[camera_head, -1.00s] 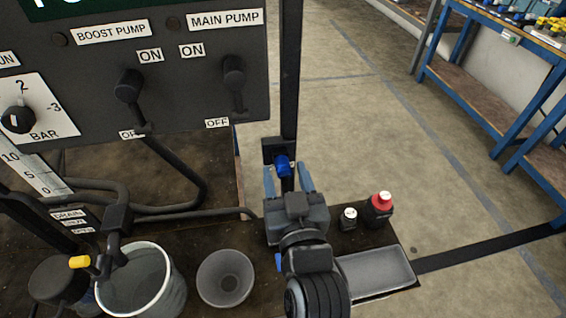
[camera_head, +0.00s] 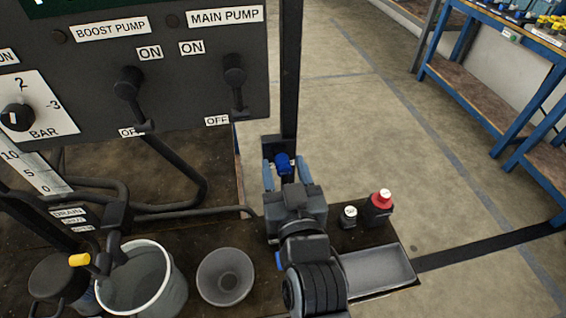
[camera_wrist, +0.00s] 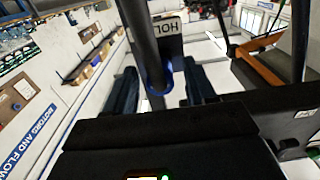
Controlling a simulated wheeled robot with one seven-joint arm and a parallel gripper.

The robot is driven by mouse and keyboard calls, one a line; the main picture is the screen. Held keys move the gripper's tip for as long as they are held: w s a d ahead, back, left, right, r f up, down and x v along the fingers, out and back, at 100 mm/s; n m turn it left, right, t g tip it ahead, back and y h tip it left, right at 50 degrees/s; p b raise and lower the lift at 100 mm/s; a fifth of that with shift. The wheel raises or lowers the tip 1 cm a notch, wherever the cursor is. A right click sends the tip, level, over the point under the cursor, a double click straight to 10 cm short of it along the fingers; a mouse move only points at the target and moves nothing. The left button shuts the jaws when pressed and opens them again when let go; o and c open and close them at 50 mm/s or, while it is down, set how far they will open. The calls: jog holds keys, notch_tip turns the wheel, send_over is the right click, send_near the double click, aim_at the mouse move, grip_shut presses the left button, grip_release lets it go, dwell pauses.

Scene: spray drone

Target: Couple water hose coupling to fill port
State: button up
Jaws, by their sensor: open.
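A blue coupling (camera_head: 284,163) sits at a black holder on the upright post; I take it to be the water hose coupling. In the wrist view a blue ring (camera_wrist: 161,70) shows around a dark tube, below a partly hidden sign beginning "HOL". My gripper (camera_head: 283,159) is open, its two blue-grey fingers on either side of the blue coupling. In the wrist view the fingers (camera_wrist: 160,78) also stand apart, left and right of the ring, with gaps visible. I cannot make out the fill port in either view.
The pump panel (camera_head: 150,85) is at upper left. A blue workbench (camera_head: 490,90) stands farther right.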

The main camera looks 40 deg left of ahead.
aim_at(286, 173)
jog(key=shift+c, duration=0.4)
dwell(0.3)
grip_shut()
jog(key=shift+s+d, duration=0.1)
dwell(0.4)
jog(key=shift+b+v, duration=0.85)
jog(key=shift+v, duration=2)
